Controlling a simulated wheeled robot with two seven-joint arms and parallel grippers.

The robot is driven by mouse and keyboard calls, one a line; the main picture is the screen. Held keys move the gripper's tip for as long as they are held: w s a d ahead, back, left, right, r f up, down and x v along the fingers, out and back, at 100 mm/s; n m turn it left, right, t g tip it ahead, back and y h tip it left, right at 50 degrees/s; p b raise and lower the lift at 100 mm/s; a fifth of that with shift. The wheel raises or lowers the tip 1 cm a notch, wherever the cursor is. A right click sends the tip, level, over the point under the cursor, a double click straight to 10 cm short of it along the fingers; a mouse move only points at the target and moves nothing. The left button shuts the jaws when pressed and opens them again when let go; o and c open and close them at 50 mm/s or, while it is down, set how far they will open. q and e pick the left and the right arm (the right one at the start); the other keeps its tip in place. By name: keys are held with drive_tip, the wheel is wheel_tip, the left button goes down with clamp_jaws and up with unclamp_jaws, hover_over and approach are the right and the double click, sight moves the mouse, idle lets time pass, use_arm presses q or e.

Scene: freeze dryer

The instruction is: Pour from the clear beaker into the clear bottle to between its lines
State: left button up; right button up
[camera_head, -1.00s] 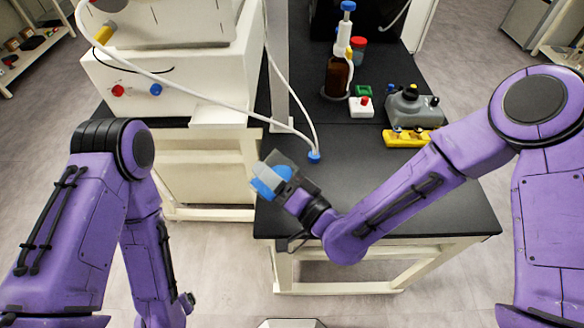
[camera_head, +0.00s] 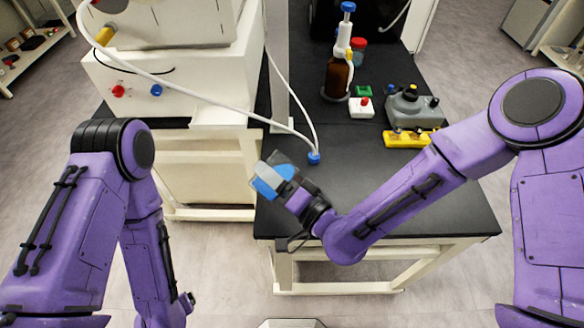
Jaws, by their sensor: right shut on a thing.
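My right gripper (camera_head: 288,184) is over the near left part of the black bench. It is shut on the clear beaker (camera_head: 264,172), which holds blue liquid. The beaker looks tilted, with its far end toward the upper left. The gripper's fingers are partly hidden by its own body and the beaker. I cannot make out the clear bottle or its lines in this view. My left arm hangs at the left, and its gripper is out of view.
A blue fitting (camera_head: 314,158) on white tubing is on the bench (camera_head: 420,205) close to the beaker. A brown dispenser bottle (camera_head: 338,75), red-capped jar (camera_head: 357,50), white box with red knob (camera_head: 362,108), grey device (camera_head: 412,106) and yellow rack (camera_head: 405,139) stand farther back. The front right is clear.

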drive_tip(key=shift+w, duration=0.1)
drive_tip(key=shift+r, duration=0.1)
idle(0.3)
drive_tip(key=shift+m, duration=0.3)
drive_tip(key=shift+d+p, duration=0.1)
drive_tip(key=shift+p, duration=0.2)
drive_tip(key=shift+r, duration=0.15)
idle(0.5)
drive_tip(key=shift+r+m+p, duration=0.2)
drive_tip(key=shift+m+p, duration=0.15)
drive_tip(key=shift+m, duration=0.15)
idle(1.3)
